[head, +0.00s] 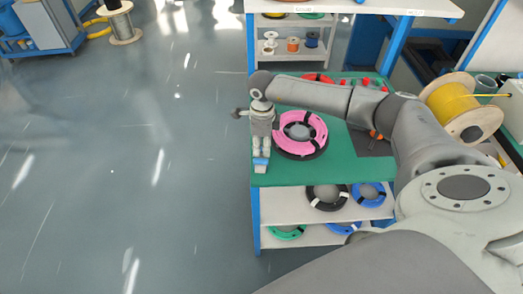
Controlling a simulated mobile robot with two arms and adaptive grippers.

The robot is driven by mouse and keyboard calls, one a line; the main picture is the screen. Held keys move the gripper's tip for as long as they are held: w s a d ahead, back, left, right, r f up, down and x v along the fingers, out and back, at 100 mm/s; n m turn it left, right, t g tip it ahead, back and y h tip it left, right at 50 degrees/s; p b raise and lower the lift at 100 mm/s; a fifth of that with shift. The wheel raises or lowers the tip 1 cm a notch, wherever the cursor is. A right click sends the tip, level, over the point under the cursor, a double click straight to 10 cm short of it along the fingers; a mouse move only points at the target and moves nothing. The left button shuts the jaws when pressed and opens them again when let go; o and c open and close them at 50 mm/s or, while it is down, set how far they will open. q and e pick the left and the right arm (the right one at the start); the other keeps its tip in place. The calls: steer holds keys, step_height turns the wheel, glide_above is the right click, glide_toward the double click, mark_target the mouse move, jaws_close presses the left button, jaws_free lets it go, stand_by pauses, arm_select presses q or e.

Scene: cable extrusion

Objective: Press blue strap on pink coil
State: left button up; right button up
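The pink coil (316,127) lies on the green mat of the table, with black straps around its ring and a dark coil partly showing beneath it. My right gripper (261,153) is left of the pink coil, near the table's left edge, and points down. Its fingers are close together on a small blue piece, which looks like the blue strap (261,161). The strap is beside the coil, apart from it. The contact between fingertips and strap is small and hard to see. My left gripper is not in view.
The green table top (290,176) has bare room in front of the coil. Red items and a dark tray (372,145) are at the table's right. A yellow cable spool (450,102) stands further right. Shelves below hold black, blue and green coils (327,197). Open floor lies left.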

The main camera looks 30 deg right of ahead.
steer(key=c, duration=0.6)
step_height(320, 180, up, 8)
steer(key=p, duration=0.5)
stand_by(0.4)
